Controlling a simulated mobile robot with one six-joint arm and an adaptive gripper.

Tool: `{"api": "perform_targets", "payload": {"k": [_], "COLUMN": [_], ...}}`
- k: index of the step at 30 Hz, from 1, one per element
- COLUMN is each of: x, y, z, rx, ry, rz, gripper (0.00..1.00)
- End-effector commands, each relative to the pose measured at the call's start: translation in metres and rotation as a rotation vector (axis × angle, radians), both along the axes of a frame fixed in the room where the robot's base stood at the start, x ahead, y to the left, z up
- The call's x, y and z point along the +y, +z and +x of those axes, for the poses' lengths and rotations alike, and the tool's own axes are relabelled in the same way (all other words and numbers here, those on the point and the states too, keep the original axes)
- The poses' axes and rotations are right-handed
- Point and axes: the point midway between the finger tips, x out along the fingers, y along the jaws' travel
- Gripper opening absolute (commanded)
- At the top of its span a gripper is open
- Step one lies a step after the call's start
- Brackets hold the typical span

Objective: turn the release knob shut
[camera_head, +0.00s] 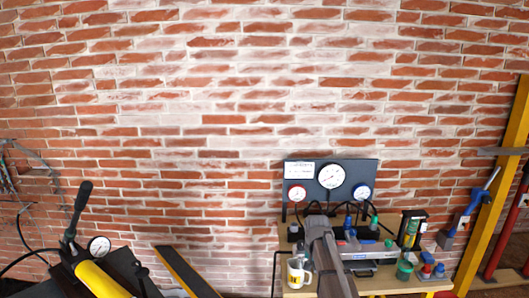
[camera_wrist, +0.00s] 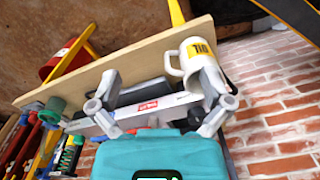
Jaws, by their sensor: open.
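I cannot make out the release knob for certain in either view. In the head view a yellow hand pump (camera_head: 101,281) with a black lever (camera_head: 80,205) and a white dial gauge (camera_head: 99,246) stands at the lower left. A small black upright part (camera_head: 143,280) is just right of it, too small to identify. My gripper (camera_wrist: 160,98) shows in the wrist view, with its grey fingers spread apart and nothing clearly held between them. The bench and its items appear beyond the fingers. My grey arm covers part of the bench in the head view.
A wooden bench (camera_head: 385,284) at the right carries a panel (camera_head: 300,169) with three gauges, a white mug (camera_head: 294,273), a red-labelled grey device (camera_head: 364,247) and small tools. A yellow post (camera_head: 494,190) stands at the far right. Brick wall (camera_head: 200,110) fills the back.

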Motion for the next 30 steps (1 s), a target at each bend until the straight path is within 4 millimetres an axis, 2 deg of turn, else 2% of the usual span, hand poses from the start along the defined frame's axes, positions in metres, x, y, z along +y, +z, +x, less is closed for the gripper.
{"api": "perform_targets", "payload": {"k": [1, 5, 9, 12, 15, 18, 21, 30], "x": [0.0, 0.0, -0.001, -0.001, -0.002, -0.002, -0.002, -0.002], "y": [-0.006, -0.016, -0.03, -0.038, -0.043, -0.046, -0.047, -0.046], "z": [-0.019, -0.064, -0.126, -0.162, -0.188, -0.204, -0.211, -0.21], "rx": [0.0, 0.001, 0.002, 0.002, 0.003, 0.003, 0.003, 0.004], "ry": [0.018, 0.087, 0.185, 0.249, 0.298, 0.331, 0.347, 0.351], "rz": [-0.001, -0.003, -0.006, -0.008, -0.009, -0.01, -0.01, -0.009], "gripper": [0.99, 0.99, 0.99, 0.99, 0.99, 0.99, 0.99, 0.99]}}
